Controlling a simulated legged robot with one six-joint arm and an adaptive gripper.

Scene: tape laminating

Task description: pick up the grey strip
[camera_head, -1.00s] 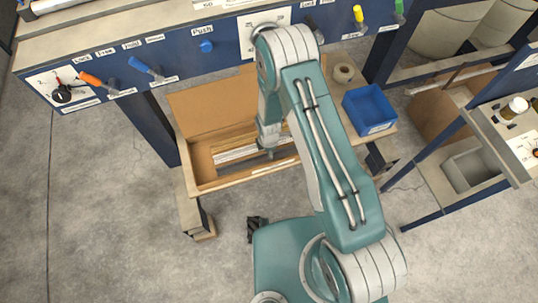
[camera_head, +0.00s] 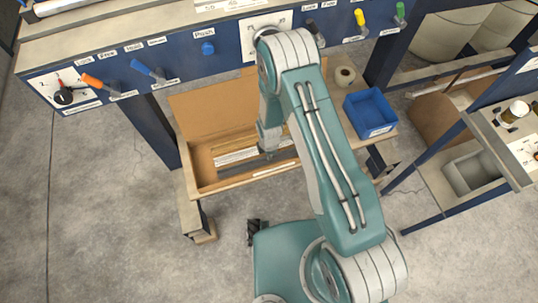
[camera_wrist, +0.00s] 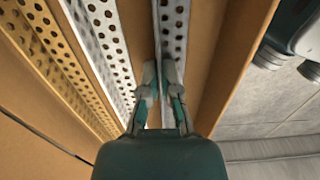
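The grey strip is a long, narrow metal piece with a row of holes. In the wrist view the grey strip (camera_wrist: 175,32) runs away from me beside the box's right wall. My gripper (camera_wrist: 160,72) has its two fingers close together on either side of the strip's thin edge, shut on it. In the head view my gripper (camera_head: 268,152) is down in the open wooden box, and the grey strip (camera_head: 240,168) shows as a dark bar under it. The strip's part under the fingers is hidden.
White perforated strips (camera_wrist: 102,40) and yellow perforated strips (camera_wrist: 45,50) lie left of the gripper in the box (camera_head: 205,178). A blue bin (camera_head: 371,110) and a tape roll (camera_head: 345,75) stand right of the box. A blue control panel (camera_head: 190,52) is behind it.

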